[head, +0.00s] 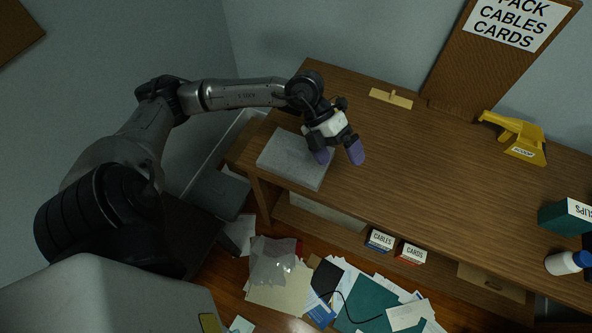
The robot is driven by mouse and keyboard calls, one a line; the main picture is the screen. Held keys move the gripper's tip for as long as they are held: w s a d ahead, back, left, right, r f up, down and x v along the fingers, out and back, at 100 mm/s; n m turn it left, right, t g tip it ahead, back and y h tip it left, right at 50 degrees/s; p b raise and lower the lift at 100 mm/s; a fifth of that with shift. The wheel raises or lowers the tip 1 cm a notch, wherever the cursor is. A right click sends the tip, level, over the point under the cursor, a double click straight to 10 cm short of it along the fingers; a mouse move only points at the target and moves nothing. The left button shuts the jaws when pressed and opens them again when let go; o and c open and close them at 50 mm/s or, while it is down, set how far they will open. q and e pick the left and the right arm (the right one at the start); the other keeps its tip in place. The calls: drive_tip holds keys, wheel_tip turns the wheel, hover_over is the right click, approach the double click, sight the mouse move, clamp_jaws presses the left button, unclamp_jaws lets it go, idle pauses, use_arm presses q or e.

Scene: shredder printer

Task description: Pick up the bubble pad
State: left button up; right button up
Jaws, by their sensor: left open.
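A flat, square, grey pad with a finely speckled top, which looks like the bubble pad (290,160), lies on the left end of the wooden table. My left gripper (338,155) is over the table at the pad's right edge. Its two purple fingertips are spread apart with nothing between them. The left fingertip overlaps the pad's right edge in the picture; I cannot tell whether it touches. The gripper hides the pad's upper right corner. My right gripper is not in view.
The wooden table (420,165) is clear in the middle. Small labelled boxes (381,240) are below. Papers and a clear crumpled sheet (272,262) litter the floor.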

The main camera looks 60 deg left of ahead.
use_arm(q)
drive_tip(key=a+f+n+y+b, duration=0.1)
drive_tip(key=a+f+y+b, duration=0.3)
drive_tip(key=a, duration=0.5)
drive_tip(key=n+g+y+b, duration=0.2)
drive_tip(key=y+b, duration=0.2)
drive_tip(key=y, duration=0.1)
hover_over(296, 150)
drive_tip(key=f, duration=0.8)
drive_tip(key=shift+w+f, duration=0.2)
drive_tip(key=shift+f+b, duration=0.35)
drive_tip(key=shift+f, duration=0.3)
drive_tip(key=shift+s+f+b, duration=0.15)
drive_tip(key=shift+f+b, duration=0.5)
drive_tip(key=shift+f, duration=0.7)
drive_tip(key=shift+s+f+b, duration=0.1)
drive_tip(key=shift+f+b, duration=0.5)
drive_tip(key=shift+f, duration=0.7)
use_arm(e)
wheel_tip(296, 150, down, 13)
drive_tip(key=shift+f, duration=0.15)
use_arm(q)
drive_tip(key=shift+c, duration=0.4)
drive_tip(key=c, duration=0.9)
drive_tip(key=shift+o, duration=0.2)
drive_tip(key=shift+r, duration=0.15)
